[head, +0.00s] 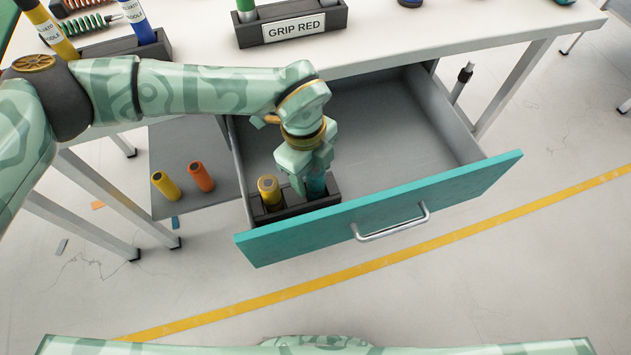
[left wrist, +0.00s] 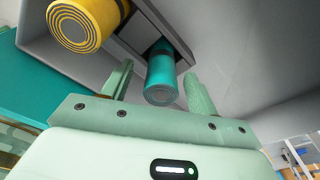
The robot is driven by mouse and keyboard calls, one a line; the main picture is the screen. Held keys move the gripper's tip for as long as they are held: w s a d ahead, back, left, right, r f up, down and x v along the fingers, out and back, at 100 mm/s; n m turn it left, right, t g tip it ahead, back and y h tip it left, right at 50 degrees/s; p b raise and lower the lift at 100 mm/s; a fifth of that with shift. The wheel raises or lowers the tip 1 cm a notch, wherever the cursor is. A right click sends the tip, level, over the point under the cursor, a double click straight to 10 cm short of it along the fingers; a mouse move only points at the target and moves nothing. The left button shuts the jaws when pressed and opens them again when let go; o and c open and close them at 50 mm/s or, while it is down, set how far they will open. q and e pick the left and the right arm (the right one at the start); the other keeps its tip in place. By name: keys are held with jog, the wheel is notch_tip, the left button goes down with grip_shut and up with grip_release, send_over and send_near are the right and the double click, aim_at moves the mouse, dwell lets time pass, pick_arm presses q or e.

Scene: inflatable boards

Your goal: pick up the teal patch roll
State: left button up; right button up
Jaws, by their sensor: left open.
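The teal patch roll (head: 317,186) stands in a dark holder (head: 262,216) inside the open drawer, mostly hidden by my gripper in the head view. In the left wrist view the teal roll (left wrist: 161,76) lies between the two fingers. My left gripper (head: 307,182) is open and points down around the roll; it also shows in the left wrist view (left wrist: 157,92). I cannot tell whether a finger touches the roll. A yellow roll (head: 268,188) stands beside it in the same holder, and it also shows in the left wrist view (left wrist: 82,22). My right gripper is not in view.
The drawer's teal front (head: 440,205) with its handle (head: 392,228) is nearest me. The drawer floor (head: 395,120) behind the holder is bare. A yellow roll (head: 166,185) and an orange roll (head: 200,176) stand on a grey shelf to the left. The bench top (head: 400,40) overhangs the drawer's back.

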pick_arm(q)
jog(key=f, duration=0.2)
jog(key=d+f+b, duration=0.1)
jog(key=f, duration=0.1)
jog(key=shift+s+b, duration=0.1)
jog(key=shift+b, duration=0.2)
jog(key=shift+a+r, duration=0.1)
jog(key=shift+r, duration=0.05)
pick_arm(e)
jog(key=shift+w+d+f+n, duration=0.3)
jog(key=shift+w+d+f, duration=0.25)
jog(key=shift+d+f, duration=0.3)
pick_arm(q)
jog(key=c, duration=1.1)
jog(key=shift+o, duration=0.2)
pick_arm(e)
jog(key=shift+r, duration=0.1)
